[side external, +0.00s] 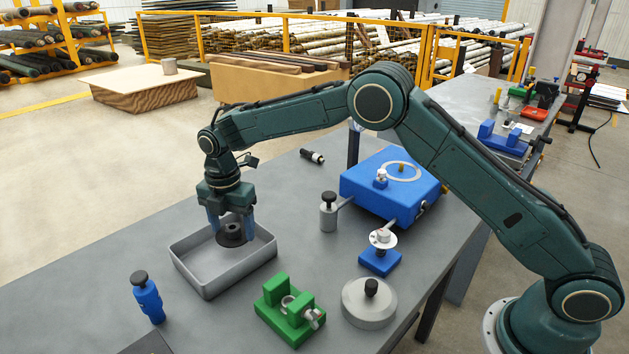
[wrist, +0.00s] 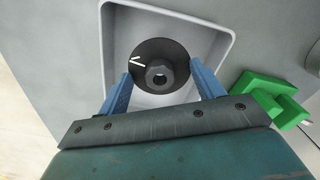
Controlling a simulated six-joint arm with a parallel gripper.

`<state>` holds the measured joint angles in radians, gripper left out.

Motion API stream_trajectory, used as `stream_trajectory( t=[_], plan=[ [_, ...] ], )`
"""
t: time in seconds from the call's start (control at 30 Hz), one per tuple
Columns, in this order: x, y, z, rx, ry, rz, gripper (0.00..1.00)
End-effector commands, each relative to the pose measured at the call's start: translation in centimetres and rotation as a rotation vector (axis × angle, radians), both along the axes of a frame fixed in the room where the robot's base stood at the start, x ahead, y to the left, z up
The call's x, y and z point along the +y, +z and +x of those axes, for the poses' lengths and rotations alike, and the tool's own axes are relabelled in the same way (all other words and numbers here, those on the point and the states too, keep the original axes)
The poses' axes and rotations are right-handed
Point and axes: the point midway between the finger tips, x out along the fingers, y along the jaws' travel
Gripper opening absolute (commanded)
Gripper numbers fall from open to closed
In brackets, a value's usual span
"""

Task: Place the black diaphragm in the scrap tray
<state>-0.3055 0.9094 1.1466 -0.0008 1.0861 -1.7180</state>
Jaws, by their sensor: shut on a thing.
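The black diaphragm (side external: 231,236) is a round dark disc with a raised hub and a white mark on its face. My gripper (side external: 232,226) points down with its blue fingers shut on the diaphragm, one on either side. The grey scrap tray (side external: 208,288) is an open rectangular tray on the table, and the diaphragm is over or inside its open area. In the wrist view the diaphragm (wrist: 152,54) sits between the fingertips (wrist: 160,78), framed by the tray rim (wrist: 104,35). I cannot tell whether the diaphragm touches the tray floor.
A green clamp fixture (side external: 290,310) stands close to the tray's right front. A blue bottle-like tool (side external: 148,300) stands to the left. A round grey lidded piece (side external: 369,303), a blue box (side external: 392,190) and a small grey weight (side external: 328,214) stand to the right.

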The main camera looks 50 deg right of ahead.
Motion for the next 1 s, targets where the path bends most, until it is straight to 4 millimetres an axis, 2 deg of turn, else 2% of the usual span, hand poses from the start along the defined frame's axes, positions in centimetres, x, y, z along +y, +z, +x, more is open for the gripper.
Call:
stream_trajectory(
  t=[0.17, 0.5, 0.97, 1.0],
  plan=[
    [0.0, -0.6, 0.0, 0.002, 0.0, -0.001, 0.4],
    [0.0, -4.0, 0.0, 0.0, 0.0, 0.0, 0.39],
    [0.0, -4.5, 0.0, 0.0, 0.0, 0.0, 0.39],
    [0.0, -4.5, 0.0, 0.0, 0.0, 0.0, 0.69]
  ],
)
